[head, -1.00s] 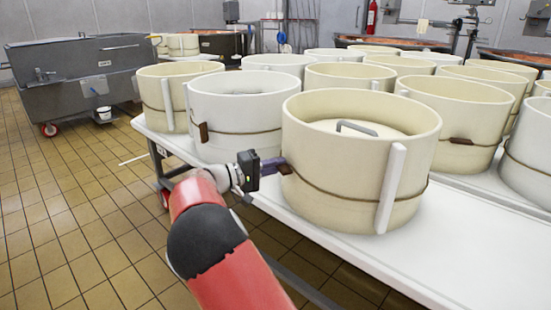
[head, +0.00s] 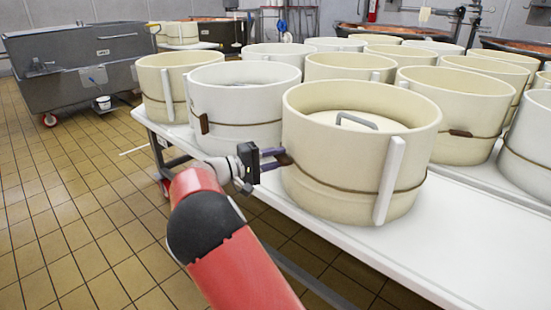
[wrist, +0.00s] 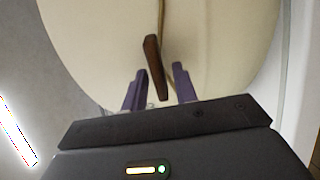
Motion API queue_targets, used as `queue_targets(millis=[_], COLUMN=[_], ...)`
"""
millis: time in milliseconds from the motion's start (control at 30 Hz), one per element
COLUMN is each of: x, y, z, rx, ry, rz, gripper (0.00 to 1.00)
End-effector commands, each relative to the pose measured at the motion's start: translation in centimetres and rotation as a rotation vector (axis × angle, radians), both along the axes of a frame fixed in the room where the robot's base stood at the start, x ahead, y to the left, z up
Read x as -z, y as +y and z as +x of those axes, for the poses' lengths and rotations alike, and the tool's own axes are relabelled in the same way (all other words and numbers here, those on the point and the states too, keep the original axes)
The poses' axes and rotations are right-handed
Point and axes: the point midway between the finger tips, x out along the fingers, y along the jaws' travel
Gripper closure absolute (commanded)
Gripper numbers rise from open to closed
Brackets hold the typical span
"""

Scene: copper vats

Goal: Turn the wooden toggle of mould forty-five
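The nearest mould (head: 340,185) is a cream round tub with a brown cord around it and a pale upright bar on its front. Its brown wooden toggle (wrist: 153,67) sits on the cord at the tub's left side. In the head view the toggle (head: 285,159) is partly hidden by my fingers. My gripper (wrist: 159,85) is open, with one purple finger on each side of the toggle's near end. I cannot tell whether either finger touches it. No mould number is readable.
The moulds stand on a white table (head: 455,240). A white mould (head: 237,110) with its own toggle (head: 203,123) stands close behind on the left. Several more moulds fill the table behind. The tiled floor (head: 75,200) at left is clear.

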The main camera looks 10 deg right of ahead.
Motion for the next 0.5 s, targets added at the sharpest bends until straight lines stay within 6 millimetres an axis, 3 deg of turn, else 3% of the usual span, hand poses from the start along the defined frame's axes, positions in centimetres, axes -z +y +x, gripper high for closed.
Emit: queue_targets(millis=[333, 500], x=[0.0, 0.0], y=[0.2, 2.4], z=[-0.1, -0.5], rx=[0.0, -0.003], ry=[-0.002, -0.002], rz=[0.0, 0.001], gripper=[0.66, 0.66])
